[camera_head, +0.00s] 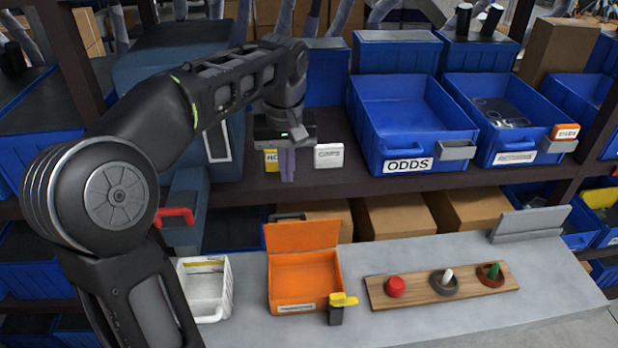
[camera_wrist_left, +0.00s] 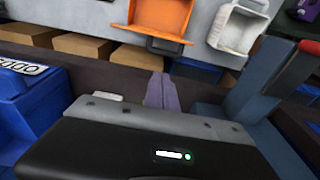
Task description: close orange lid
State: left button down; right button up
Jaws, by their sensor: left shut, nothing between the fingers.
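The orange lid (camera_head: 302,235) stands open, raised at the back of an orange box (camera_head: 305,276) on the grey worktop. The front of the box carries a white label, and its inside looks empty. My left gripper (camera_head: 287,168) is shut and empty, pointing down by the shelf edge, above and behind the lid and apart from it. Its purple fingers (camera_wrist_left: 160,92) are together in the left wrist view, where the orange box (camera_wrist_left: 160,15) shows at the top, partly cut off. My right gripper is in neither view.
A white bin (camera_head: 207,288) stands left of the box. A black and yellow item (camera_head: 340,308) stands at its right front corner. A wooden board (camera_head: 440,287) with coloured pegs lies to the right. A blue ODDS bin (camera_head: 412,125) sits on the shelf above.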

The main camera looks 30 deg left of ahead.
pick_arm(q)
jog(key=p, duration=0.2)
send_near(301, 230)
jog(key=w+a+f, duration=0.1)
jog(key=a, duration=0.1)
jog(key=w+a+f, duration=0.1)
jog(key=f, duration=0.1)
jog(key=w+a+f, duration=0.1)
jog(key=a+f, duration=0.1)
jog(key=shift+w+a, duration=0.2)
jog(key=shift+a, duration=0.1)
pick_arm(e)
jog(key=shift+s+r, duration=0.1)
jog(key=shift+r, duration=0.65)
pick_arm(q)
jog(key=shift+b, duration=0.35)
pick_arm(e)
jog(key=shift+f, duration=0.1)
